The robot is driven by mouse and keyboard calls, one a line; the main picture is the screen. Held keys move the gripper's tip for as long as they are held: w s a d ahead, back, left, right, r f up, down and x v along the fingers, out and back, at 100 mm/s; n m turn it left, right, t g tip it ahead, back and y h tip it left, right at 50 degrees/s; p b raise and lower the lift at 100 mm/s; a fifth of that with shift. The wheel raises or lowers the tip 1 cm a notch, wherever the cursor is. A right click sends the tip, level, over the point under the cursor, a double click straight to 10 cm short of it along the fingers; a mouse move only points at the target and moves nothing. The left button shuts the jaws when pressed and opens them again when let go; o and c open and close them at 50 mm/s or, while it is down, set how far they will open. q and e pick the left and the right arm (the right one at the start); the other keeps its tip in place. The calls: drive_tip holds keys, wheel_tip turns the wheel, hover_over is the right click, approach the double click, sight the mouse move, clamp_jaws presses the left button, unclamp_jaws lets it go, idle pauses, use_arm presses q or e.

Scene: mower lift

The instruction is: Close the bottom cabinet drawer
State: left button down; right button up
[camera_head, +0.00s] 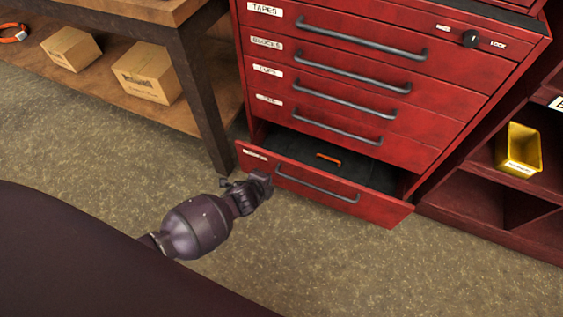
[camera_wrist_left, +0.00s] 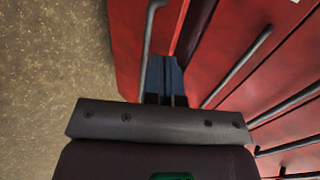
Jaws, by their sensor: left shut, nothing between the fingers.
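The red cabinet (camera_head: 365,88) has several labelled drawers with grey bar handles. Its bottom drawer (camera_head: 385,208) is pulled out and shows a dark interior with an orange item (camera_head: 328,159) in it. My left gripper (camera_head: 266,183) is shut and empty, at the left part of the bottom drawer's front, near the left end of its handle (camera_head: 318,184). In the left wrist view the shut fingers (camera_wrist_left: 165,75) are close to a red drawer front beside a grey handle (camera_wrist_left: 149,40); I cannot tell whether they touch it. My right gripper is not in view.
A wooden workbench (camera_head: 105,22) with a dark leg stands left of the cabinet, with cardboard boxes (camera_head: 146,72) on its lower shelf. A red shelf unit with a yellow bin (camera_head: 519,150) stands at the right. The floor (camera_head: 400,270) before the drawer is clear.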

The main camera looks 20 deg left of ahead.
sight(282, 162)
use_arm(q)
drive_tip(key=b+x, duration=0.1)
drive_tip(key=x, duration=0.2)
drive_tip(key=b+x, duration=0.2)
drive_tip(key=x, duration=0.1)
drive_tip(key=f+b+x, duration=0.1)
drive_tip(key=x, duration=0.2)
drive_tip(key=shift+s, duration=0.35)
drive_tip(key=w+b, duration=0.1)
drive_tip(key=w, duration=0.3)
drive_tip(key=shift+b, duration=0.3)
drive_tip(key=shift+w+r, duration=0.15)
drive_tip(key=shift+w, duration=0.3)
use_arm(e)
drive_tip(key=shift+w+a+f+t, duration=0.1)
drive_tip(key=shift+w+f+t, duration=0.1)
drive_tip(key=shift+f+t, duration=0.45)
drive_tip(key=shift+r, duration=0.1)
use_arm(q)
drive_tip(key=shift+w+r, duration=0.1)
